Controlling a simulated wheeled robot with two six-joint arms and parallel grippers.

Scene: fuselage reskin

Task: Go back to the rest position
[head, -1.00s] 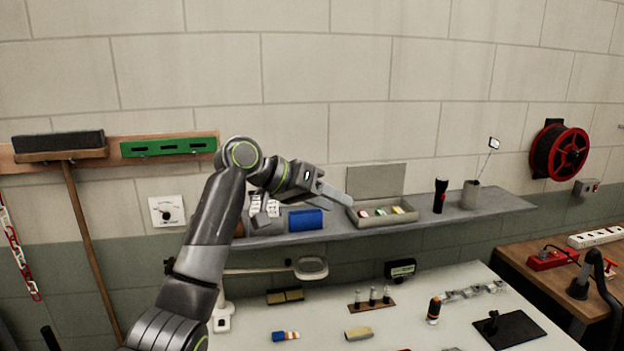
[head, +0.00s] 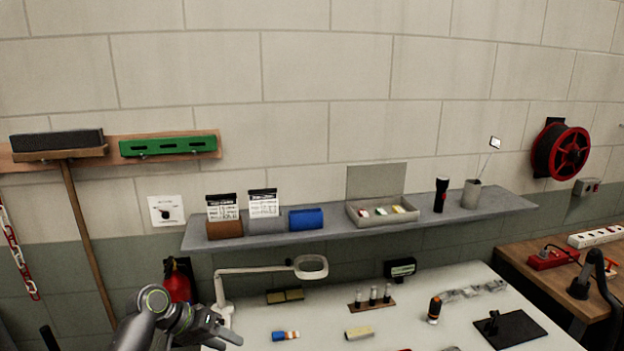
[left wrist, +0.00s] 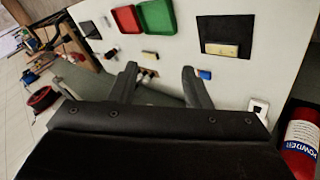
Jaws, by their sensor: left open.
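My left gripper (head: 226,338) is low at the bottom left of the head view, near the left end of the white table. It is open and empty. In the left wrist view its two dark fingers (left wrist: 161,82) stand apart, with nothing between them but the bench scene beyond. My left arm is folded low, its lower part cut off by the picture's bottom edge. My right gripper is not in view.
The white table (head: 380,338) holds a magnifier lamp (head: 310,267) and several small items. A grey shelf (head: 330,232) runs above it. A red fire extinguisher (head: 177,284) stands close behind my left arm, and shows at right in the left wrist view (left wrist: 300,145).

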